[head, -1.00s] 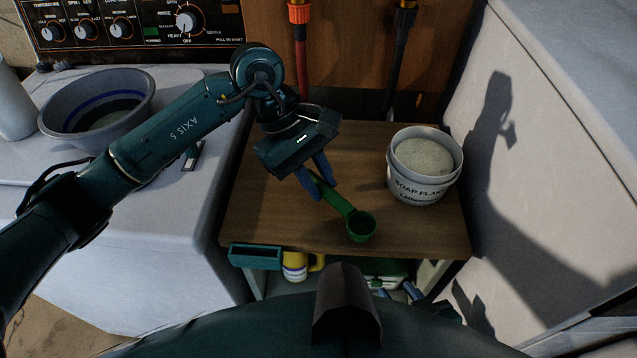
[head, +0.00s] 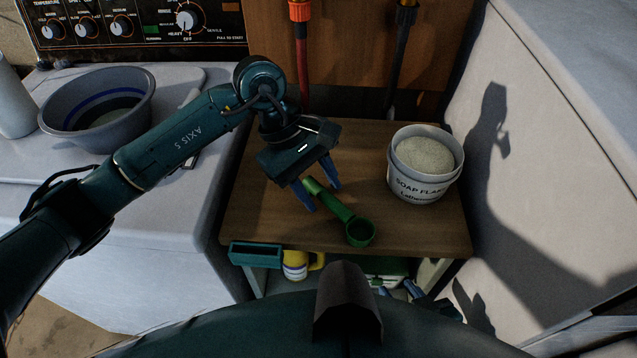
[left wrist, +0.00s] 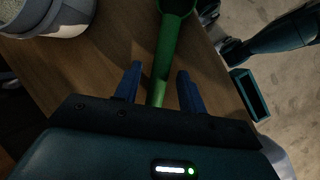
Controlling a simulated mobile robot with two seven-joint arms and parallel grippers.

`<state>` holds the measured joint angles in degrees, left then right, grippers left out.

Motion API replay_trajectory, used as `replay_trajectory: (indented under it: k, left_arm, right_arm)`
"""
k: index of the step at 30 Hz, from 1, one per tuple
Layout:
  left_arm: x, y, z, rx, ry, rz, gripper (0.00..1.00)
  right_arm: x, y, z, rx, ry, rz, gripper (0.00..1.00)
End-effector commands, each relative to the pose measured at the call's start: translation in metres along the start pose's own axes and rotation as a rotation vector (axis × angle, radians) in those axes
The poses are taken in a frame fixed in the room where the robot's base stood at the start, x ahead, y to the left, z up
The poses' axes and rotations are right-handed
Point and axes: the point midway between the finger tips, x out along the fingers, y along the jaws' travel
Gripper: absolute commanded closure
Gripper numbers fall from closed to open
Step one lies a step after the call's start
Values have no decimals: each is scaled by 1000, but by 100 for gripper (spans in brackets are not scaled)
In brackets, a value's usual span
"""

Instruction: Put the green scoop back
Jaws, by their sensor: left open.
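The green scoop (head: 344,213) lies on the brown wooden top, its round cup toward the front edge and its handle pointing back left. My left gripper (head: 324,198) is open at the handle end. In the left wrist view, the handle of the scoop (left wrist: 166,50) runs between the two blue fingers of my left gripper (left wrist: 159,69), with gaps beside it. My right gripper (head: 412,289) shows only partly, low beyond the front edge; its jaws are unclear.
A white soap flakes tub (head: 420,190) stands right of the scoop. A teal open box (head: 255,255) is at the front left edge. A yellow and white container (head: 297,264) is below. A grey basin (head: 97,105) sits left; a pale wall (head: 560,170) bounds the right.

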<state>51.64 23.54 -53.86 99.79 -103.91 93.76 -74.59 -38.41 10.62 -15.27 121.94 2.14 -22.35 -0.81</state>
Motion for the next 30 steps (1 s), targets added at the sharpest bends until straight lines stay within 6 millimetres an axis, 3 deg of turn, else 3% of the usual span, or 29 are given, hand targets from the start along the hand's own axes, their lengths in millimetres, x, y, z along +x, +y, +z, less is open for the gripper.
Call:
replay_trajectory:
  k: [5,15,21,30]
  left_arm:
    - [-12,1,0,1,3,2,59]
    - [-84,1,-1,0,5,4,59]
    - [-114,1,0,-1,1,3,59]
    - [-123,1,1,-1,0,0,59]
  right_arm:
    - [0,1,0,-7,-1,3,64]
    - [6,0,10,15,-1,-4,64]
    - [7,0,9,26,8,-5,64]
    - [7,-1,8,36,10,-4,64]
